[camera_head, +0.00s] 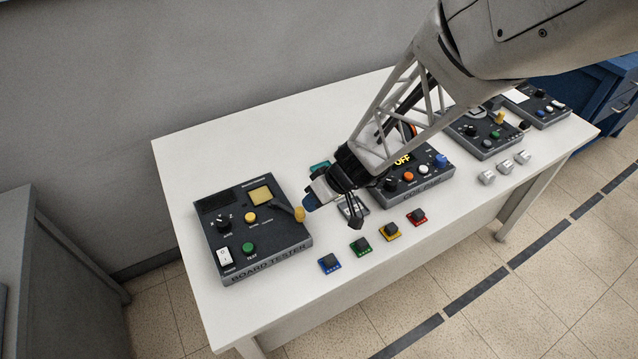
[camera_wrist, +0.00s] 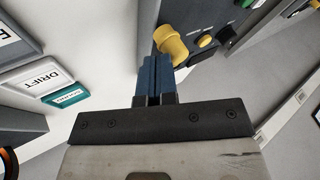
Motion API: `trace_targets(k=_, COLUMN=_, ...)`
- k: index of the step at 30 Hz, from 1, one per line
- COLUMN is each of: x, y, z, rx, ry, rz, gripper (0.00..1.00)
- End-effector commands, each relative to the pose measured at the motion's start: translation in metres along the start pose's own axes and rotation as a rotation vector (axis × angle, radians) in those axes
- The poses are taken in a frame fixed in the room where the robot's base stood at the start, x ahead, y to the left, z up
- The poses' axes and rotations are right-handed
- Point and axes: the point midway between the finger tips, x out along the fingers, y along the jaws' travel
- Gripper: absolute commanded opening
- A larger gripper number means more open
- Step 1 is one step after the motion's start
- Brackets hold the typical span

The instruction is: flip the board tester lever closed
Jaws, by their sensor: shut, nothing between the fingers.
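The board tester (camera_head: 262,228) is a dark box at the left end of the white table. Its lever (camera_head: 285,208) is a dark arm tipped with a yellow knob (camera_head: 299,214). The lever lies low toward the box's right edge. My gripper (camera_head: 309,203) has its blue fingers shut and empty, just right of the knob. In the wrist view the knob (camera_wrist: 171,43) is just beyond my shut blue fingertips (camera_wrist: 154,62). I cannot tell whether they touch it.
A second console (camera_head: 413,180) with an OFF display stands to the right, partly behind my arm. Several small coloured blocks, including a blue one (camera_head: 329,263) and a green one (camera_head: 360,246), line the table front. More consoles and white cubes (camera_head: 505,167) stand farther right.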

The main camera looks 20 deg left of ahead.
Motion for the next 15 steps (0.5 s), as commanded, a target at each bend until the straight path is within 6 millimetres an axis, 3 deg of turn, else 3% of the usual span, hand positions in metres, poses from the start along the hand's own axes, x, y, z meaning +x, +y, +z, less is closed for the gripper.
trace_targets(k=15, x=0.003, y=-0.014, z=0.007, rx=0.113, ry=0.061, rz=0.061, gripper=0.00)
